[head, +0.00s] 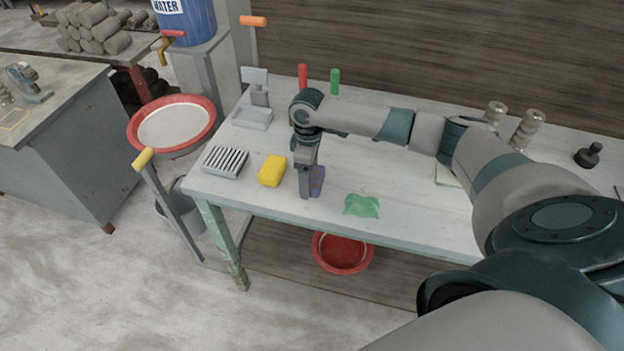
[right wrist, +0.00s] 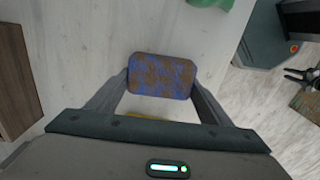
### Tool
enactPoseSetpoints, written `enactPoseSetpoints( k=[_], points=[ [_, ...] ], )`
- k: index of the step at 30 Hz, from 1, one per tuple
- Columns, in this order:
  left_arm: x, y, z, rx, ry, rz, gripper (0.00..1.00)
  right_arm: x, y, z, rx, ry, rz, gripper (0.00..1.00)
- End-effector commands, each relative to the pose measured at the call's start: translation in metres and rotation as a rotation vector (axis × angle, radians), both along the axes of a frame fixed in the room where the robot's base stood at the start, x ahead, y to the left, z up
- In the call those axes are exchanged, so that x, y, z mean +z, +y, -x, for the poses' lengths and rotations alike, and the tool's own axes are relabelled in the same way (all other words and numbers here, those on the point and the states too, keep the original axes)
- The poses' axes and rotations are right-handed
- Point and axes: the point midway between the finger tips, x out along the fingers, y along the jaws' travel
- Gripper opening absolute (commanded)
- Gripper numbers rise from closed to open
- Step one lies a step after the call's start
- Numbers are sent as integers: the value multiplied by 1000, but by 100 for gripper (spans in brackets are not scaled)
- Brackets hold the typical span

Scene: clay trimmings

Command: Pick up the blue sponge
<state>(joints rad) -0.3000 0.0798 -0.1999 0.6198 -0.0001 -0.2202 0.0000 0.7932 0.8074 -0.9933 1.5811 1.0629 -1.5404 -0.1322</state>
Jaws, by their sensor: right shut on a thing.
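The blue sponge (right wrist: 161,76), mottled with brown clay stains, sits between the fingers of my right gripper (right wrist: 160,84) in the right wrist view. In the head view my right gripper (head: 309,186) points down at the table, and part of the sponge (head: 318,180) shows beside its finger. The fingers are shut on the sponge's two sides. I cannot tell whether the sponge touches the tabletop or is slightly above it. My left gripper is out of view.
A yellow sponge (head: 272,170) lies just left of my right gripper, with a slotted grey dish (head: 225,161) beyond it. A green cloth (head: 362,205) lies to the right on the white table (head: 420,221). A red basin (head: 342,254) sits below the front edge.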

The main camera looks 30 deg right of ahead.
Motion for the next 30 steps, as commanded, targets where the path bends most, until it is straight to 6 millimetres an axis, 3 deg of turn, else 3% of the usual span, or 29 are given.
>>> enactPoseSetpoints(
  k=[10, 17, 30],
  points=[
    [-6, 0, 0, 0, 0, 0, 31, 9, 0, -1, -1, -3, -1, 52],
    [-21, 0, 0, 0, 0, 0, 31, 39, 0, -1, 1, -4, -1, 52],
    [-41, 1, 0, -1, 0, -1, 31, 85, -28, 74, -1, -1, 3, 52]
  ],
)
